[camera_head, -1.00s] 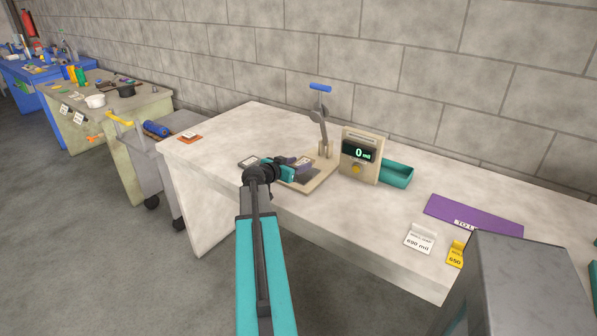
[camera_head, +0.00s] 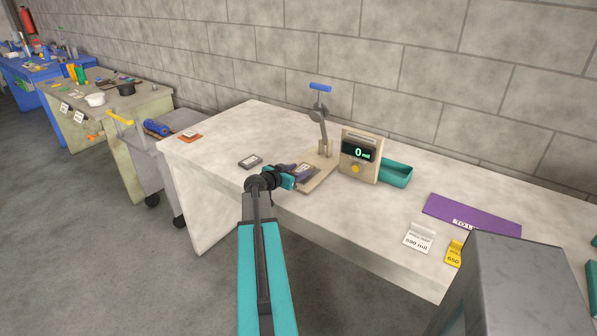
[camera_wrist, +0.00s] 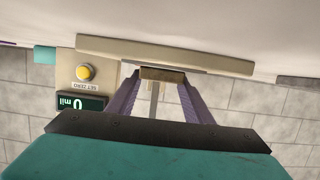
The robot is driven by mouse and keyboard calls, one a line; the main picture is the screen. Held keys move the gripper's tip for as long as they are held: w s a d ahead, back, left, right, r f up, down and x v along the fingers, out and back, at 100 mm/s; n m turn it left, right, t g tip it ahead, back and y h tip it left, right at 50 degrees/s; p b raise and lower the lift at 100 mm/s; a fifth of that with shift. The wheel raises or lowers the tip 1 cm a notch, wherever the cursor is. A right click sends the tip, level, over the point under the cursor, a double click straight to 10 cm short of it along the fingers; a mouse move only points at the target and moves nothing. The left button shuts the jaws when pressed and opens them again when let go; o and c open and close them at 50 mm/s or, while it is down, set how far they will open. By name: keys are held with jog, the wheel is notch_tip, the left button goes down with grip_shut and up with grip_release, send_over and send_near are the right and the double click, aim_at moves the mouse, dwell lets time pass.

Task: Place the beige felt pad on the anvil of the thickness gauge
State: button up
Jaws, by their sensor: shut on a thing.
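The thickness gauge has a beige base plate (camera_head: 322,178), an upright lever with a blue handle (camera_head: 320,87), and a display box (camera_head: 360,155) reading 0 mil. My gripper (camera_head: 306,169) is low over the near left part of the base plate. In the wrist view, its purple fingers (camera_wrist: 162,80) are shut on a small tan-brown piece, which appears to be the beige felt pad (camera_wrist: 162,74). The gauge base (camera_wrist: 100,46) shows just beyond it there. The anvil is not clearly visible, and I cannot tell whether the pad touches the gauge.
A dark flat piece with a light label (camera_head: 250,161) lies left of the gauge. A purple mat (camera_head: 473,212), a white card (camera_head: 419,238) and a yellow card (camera_head: 455,253) lie to the right. An orange mat (camera_head: 190,138) is at the far left.

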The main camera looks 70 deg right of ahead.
jog(key=o, duration=1)
jog(key=shift+r+p, duration=0.15)
jog(key=shift+p, duration=0.15)
jog(key=shift+w+a, duration=0.1)
jog(key=shift+a, duration=0.3)
jog(key=b+v, duration=0.3)
jog(key=v, duration=0.8)
jog(key=shift+a+r, duration=0.1)
jog(key=shift+r, duration=0.05)
